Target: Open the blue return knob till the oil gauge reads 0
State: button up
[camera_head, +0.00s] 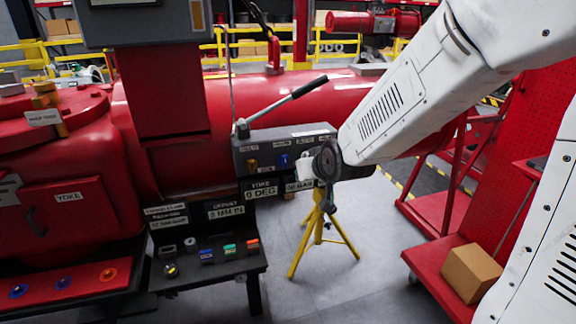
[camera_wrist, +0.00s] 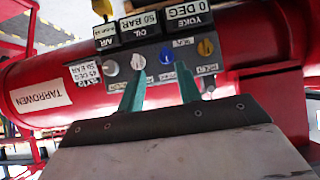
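The blue return knob (camera_head: 284,160) is on the front of a grey control box (camera_head: 247,150) on the red machine. In the wrist view the blue knob (camera_wrist: 167,56) sits just beyond and between my fingertips, apart from them. My gripper (camera_wrist: 161,80) is open, with two teal fingers spread and nothing between them. In the head view my gripper (camera_head: 318,172) is right of the knob, and its fingers are hard to make out. The oil gauge (camera_wrist: 138,22) reads 50 BAR in the wrist view; in the head view my gripper partly covers it.
Beside the blue knob are a yellow knob (camera_wrist: 206,47) and a white knob (camera_wrist: 138,60); a grey knob (camera_wrist: 110,67) is farther left. A pump lever (camera_head: 288,98) rises above the box. A yellow tripod (camera_head: 318,235) and a small dark table (camera_head: 225,268) stand below.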

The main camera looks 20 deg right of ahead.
aim_at(285, 162)
jog(key=w+f+t, duration=0.2)
jog(key=w, duration=0.3)
jog(key=w+f+t, duration=0.2)
jog(key=w, duration=0.4)
jog(key=w+a+f+t, duration=0.1)
jog(key=w+f+t, duration=0.2)
jog(key=w, duration=0.2)
jog(key=shift+w+f, duration=0.1)
jog(key=shift+w, duration=0.1)
grip_shut()
